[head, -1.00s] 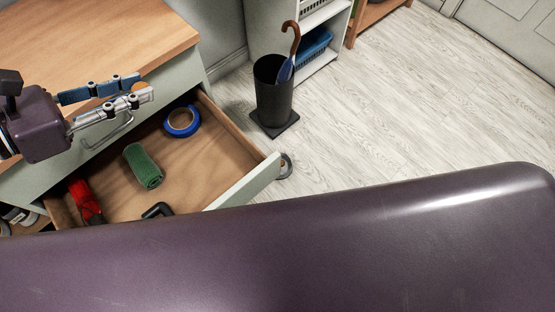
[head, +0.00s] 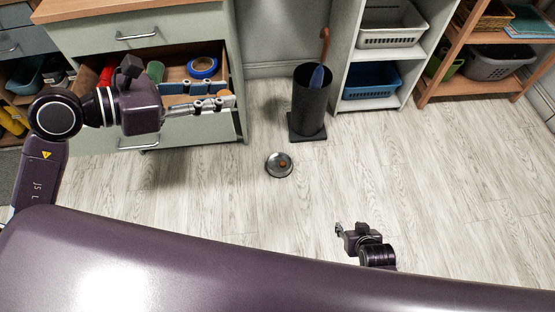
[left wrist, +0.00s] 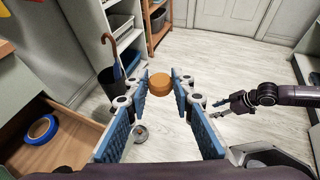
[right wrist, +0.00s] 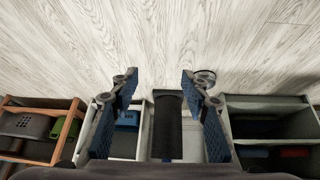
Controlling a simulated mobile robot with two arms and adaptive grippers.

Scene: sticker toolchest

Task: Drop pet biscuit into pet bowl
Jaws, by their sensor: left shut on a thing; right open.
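The pet biscuit (head: 227,98) is a round, tan-orange piece at the fingertips of my left gripper (head: 220,103). In the left wrist view the biscuit (left wrist: 184,82) sits between the blue finger pads, which are shut on it. The pet bowl (head: 279,164) is a small round metal bowl on the floor, with a small brown thing at its middle. The held biscuit is up and to the left of it in the head view. My right gripper (head: 339,229) is open and empty.
An open drawer (head: 178,132) with blue tape (head: 202,67) lies below and behind my left gripper. A black umbrella stand (head: 308,103) stands behind the bowl. White shelves (head: 345,72) and a wooden rack (head: 470,90) line the back. The floor around the bowl is clear.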

